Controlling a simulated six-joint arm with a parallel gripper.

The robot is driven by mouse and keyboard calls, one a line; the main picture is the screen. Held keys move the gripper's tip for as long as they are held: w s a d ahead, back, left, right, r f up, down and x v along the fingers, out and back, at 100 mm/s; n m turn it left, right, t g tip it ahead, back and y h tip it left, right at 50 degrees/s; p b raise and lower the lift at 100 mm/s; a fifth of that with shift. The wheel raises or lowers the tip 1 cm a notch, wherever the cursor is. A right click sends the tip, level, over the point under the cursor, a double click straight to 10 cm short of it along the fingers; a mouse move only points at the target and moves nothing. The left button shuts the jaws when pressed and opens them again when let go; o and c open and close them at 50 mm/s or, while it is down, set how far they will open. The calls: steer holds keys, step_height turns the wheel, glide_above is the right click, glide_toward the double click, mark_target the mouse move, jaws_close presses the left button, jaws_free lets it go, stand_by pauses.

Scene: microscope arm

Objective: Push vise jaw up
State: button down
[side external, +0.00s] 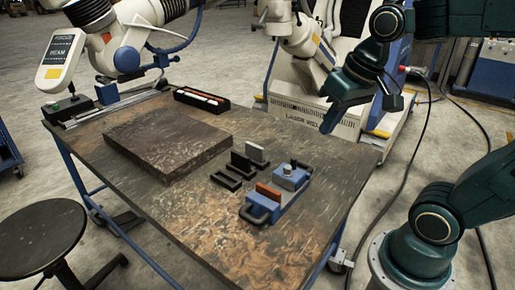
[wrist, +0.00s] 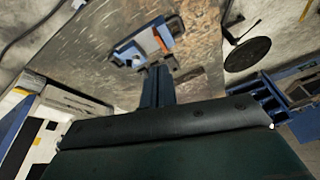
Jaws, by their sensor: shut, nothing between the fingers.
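A small blue vise (side external: 262,213) lies on the table's right part, with an orange-red jaw piece (side external: 268,191) and a raised grey-topped block (side external: 290,175) at its far end. In the wrist view the vise (wrist: 127,47) shows beyond my fingers, with the orange piece (wrist: 158,39) at its right. My gripper (side external: 327,128) is shut and empty, pointing down, above and apart from the vise, up and to its right in the side view. In the wrist view the closed fingers (wrist: 157,70) reach towards the vise. I cannot tell which part of the vise moves.
Black holders (side external: 226,180), one with a light block (side external: 255,152), stand just left of the vise. A thick dark slab (side external: 165,140) lies further left and a black tray (side external: 202,100) behind it. A stool (side external: 42,235) stands by the table. The near tabletop (side external: 240,250) is clear.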

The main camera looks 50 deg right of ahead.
steer(key=w+d+f+m+g, duration=0.1)
steer(key=w+d+m+g, duration=0.1)
steer(key=w+d+m, duration=0.4)
steer(key=m+g+y, duration=0.2)
steer(key=m+y, duration=0.1)
steer(key=m, duration=0.2)
glide_above(308, 173)
steer(key=w, duration=0.1)
step_height(308, 173, down, 8)
steer(key=d+f+m+y, duration=0.1)
steer(key=d+f+m, duration=0.2)
steer(key=d+f, duration=0.5)
steer(key=shift+s+d+f+m, duration=0.2)
steer(key=shift+s+f+m, duration=0.2)
steer(key=shift+f, duration=0.1)
steer(key=x, duration=1)
steer(key=shift+a, duration=0.4)
steer(key=shift+a+r, duration=0.1)
steer(key=shift+a, duration=0.9)
steer(key=shift+s+a, duration=0.1)
steer(key=shift+a, duration=0.7)
